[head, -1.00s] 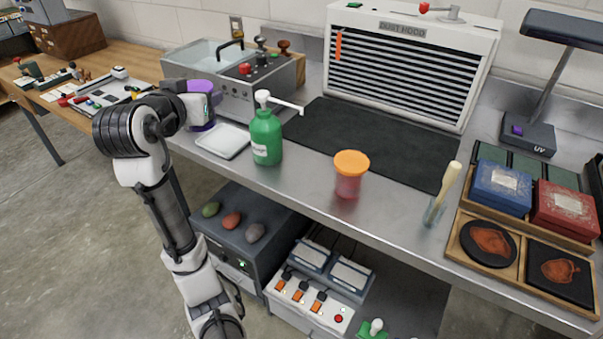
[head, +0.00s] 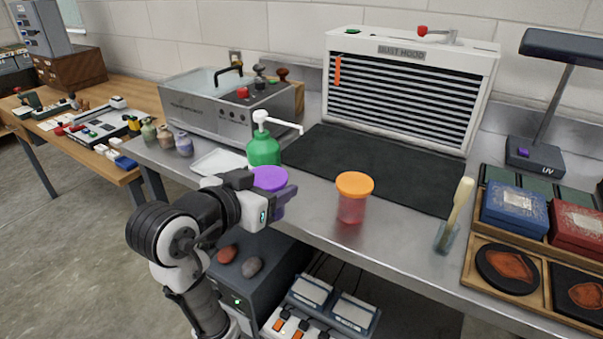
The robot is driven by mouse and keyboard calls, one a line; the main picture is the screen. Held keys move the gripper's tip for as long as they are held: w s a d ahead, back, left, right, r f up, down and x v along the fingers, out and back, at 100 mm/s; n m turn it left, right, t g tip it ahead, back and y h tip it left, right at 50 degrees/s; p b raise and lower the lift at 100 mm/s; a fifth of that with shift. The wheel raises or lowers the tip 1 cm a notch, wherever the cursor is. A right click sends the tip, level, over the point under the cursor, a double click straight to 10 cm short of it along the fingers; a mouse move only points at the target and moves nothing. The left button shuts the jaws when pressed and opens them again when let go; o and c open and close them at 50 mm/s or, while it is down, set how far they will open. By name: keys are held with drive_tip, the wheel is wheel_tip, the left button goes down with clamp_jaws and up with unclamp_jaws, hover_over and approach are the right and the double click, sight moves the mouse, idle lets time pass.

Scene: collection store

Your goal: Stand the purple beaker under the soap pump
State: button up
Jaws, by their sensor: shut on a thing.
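The purple beaker (head: 269,179) is held in my gripper (head: 276,200) at the front edge of the steel bench. My gripper is shut on it and hides much of its side. The purple top faces up, and the beaker looks upright. The soap pump is a green bottle (head: 263,150) with a white pump head and a long spout (head: 286,124) pointing right. The beaker is in front of the bottle and hides its lower part. It is not under the spout. I cannot tell whether the beaker touches the bench.
A white tray (head: 217,162) lies left of the bottle. A red jar with an orange lid (head: 353,198) stands to the right. A dark mat (head: 375,165) lies before the dust hood (head: 412,90). Several small bottles (head: 165,137) stand at the left bench end.

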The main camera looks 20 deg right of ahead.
drive_tip(key=w+d, duration=0.2)
drive_tip(key=d, duration=0.1)
drive_tip(key=w+d+p, duration=0.1)
drive_tip(key=w+d, duration=0.4)
drive_tip(key=shift+d, duration=0.35)
drive_tip(key=shift+f, duration=1.75)
drive_tip(key=shift+f, duration=0.2)
drive_tip(key=o, duration=0.8)
drive_tip(key=shift+r+p, duration=0.25)
drive_tip(key=shift+p, duration=0.05)
drive_tip(key=b+v, duration=0.1)
drive_tip(key=v, duration=1.1)
drive_tip(key=shift+s, duration=0.1)
